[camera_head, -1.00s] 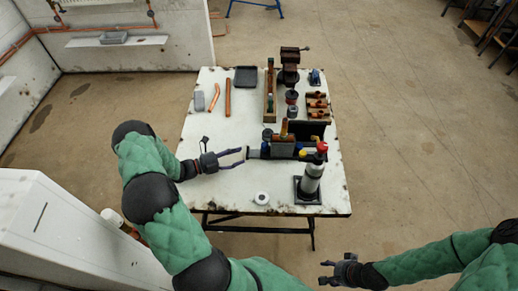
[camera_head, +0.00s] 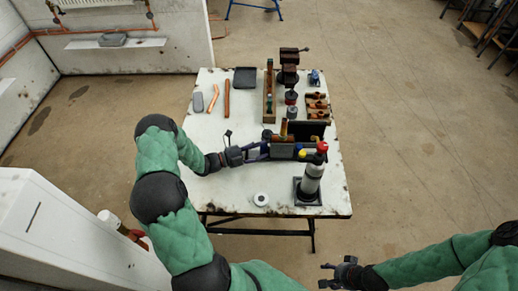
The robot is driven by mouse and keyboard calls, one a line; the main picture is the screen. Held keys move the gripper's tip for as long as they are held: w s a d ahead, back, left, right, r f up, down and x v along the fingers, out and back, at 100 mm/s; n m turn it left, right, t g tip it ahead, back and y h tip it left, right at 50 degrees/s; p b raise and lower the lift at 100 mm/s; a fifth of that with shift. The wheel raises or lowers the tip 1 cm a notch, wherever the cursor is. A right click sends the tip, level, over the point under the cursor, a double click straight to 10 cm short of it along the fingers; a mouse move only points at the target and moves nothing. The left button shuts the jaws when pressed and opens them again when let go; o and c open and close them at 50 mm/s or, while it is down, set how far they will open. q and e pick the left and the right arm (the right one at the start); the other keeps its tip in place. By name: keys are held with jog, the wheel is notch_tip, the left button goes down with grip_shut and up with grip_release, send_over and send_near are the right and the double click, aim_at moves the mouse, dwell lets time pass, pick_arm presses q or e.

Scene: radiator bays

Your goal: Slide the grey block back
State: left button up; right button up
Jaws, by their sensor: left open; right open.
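A grey block (camera_head: 283,150) stands on the table in front of the dark open box, among tools and small coloured items. My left gripper (camera_head: 263,150) reaches in from the left with its fingers pointing at the block's left side. Its fingers are open, and their tips are at or very close to the block; I cannot tell whether they touch. A second, flat grey piece (camera_head: 198,102) lies at the table's left edge. My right gripper (camera_head: 340,275) is open and empty, low in front of the table.
The table's front left is clear.

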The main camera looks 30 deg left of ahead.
aim_at(246, 154)
pick_arm(q)
grip_shut()
jog(key=shift+s+a+r, duration=0.1)
jog(key=shift+s+a, duration=0.3)
jog(key=shift+a, duration=0.3)
jog(key=shift+s+a+f, duration=0.1)
jog(key=shift+s+a, duration=0.25)
jog(key=shift+a, duration=0.35)
jog(key=shift+s+a+r, duration=0.1)
jog(key=shift+s+a, duration=0.3)
jog(key=shift+a, duration=0.3)
jog(key=shift+c, duration=1)
grip_release()
jog(key=shift+a, duration=0.1)
jog(key=shift+o, duration=1)
jog(key=shift+s, duration=0.15)
jog(key=shift+s, duration=0.1)
